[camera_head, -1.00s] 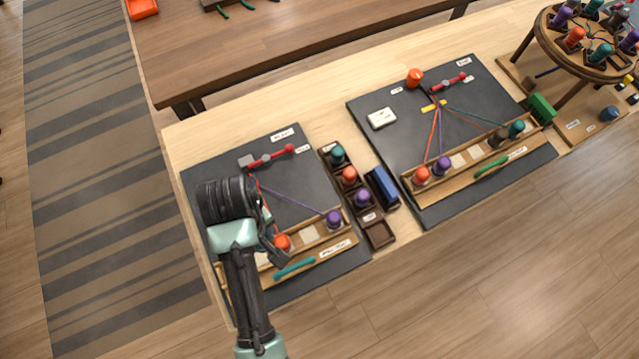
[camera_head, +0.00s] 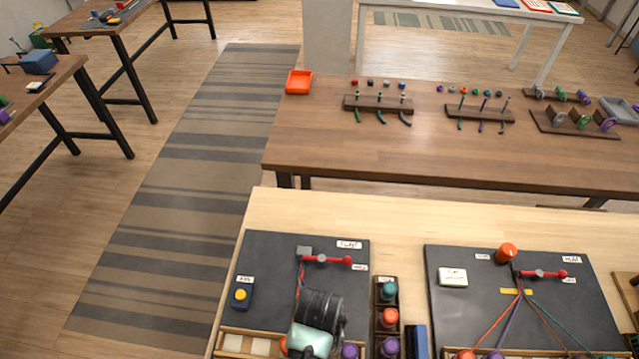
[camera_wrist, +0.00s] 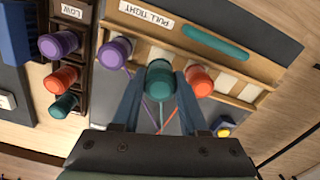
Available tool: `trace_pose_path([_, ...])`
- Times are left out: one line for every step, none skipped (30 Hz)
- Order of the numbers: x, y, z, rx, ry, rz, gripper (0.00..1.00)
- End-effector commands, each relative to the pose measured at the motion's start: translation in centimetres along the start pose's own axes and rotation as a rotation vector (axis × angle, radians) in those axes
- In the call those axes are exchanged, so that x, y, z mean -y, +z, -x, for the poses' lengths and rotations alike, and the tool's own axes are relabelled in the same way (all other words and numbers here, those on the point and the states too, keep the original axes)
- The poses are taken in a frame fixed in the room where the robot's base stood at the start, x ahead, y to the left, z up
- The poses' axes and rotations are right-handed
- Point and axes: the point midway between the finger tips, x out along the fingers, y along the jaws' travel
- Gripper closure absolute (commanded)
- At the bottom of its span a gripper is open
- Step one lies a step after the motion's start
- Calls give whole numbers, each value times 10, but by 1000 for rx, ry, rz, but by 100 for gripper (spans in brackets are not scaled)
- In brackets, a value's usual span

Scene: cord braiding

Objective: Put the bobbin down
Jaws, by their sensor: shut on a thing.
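In the wrist view my gripper (camera_wrist: 160,98) is shut on a teal bobbin (camera_wrist: 160,78), with a finger on either side. The bobbin is at the wooden rack (camera_wrist: 245,87), between a purple bobbin (camera_wrist: 115,50) and an orange bobbin (camera_wrist: 199,80). A teal cord runs from it toward the board. I cannot tell whether it touches the rack. In the head view my arm hides the gripper and the teal bobbin; the left dark board (camera_head: 265,270) shows around it, with a red clamp (camera_head: 325,259) at its top.
A dark bobbin tray (camera_wrist: 82,75) stands left of the rack in the wrist view, with purple, orange and teal bobbins, near a blue block (camera_wrist: 15,35). A second braiding board (camera_head: 450,300) is at right in the head view.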

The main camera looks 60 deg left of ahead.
Motion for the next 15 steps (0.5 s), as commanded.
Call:
trace_pose_path([1,1,-8,3,-2,1,100])
trace_pose_path([1,1,-13,4,-2,1,100])
trace_pose_path([0,1,-19,3,-2,0,100])
trace_pose_path([0,1,-23,3,-2,0,100])
trace_pose_path([0,1,-26,2,-1,0,100])
trace_pose_path([0,1,-29,2,-1,0,100])
trace_pose_path([0,1,-31,1,-1,0,100])
trace_pose_path([0,0,-32,0,0,-1,100])
trace_pose_path([0,0,-32,0,0,-1,100])
trace_pose_path([0,0,-32,0,0,-1,100])
trace_pose_path([0,0,-32,0,0,-1,100])
trace_pose_path([0,0,-32,0,0,-1,100])
trace_pose_path([0,0,-32,0,0,-1,100])
trace_pose_path([0,0,-32,0,0,-1,100])
trace_pose_path([0,0,-32,0,0,-1,100])
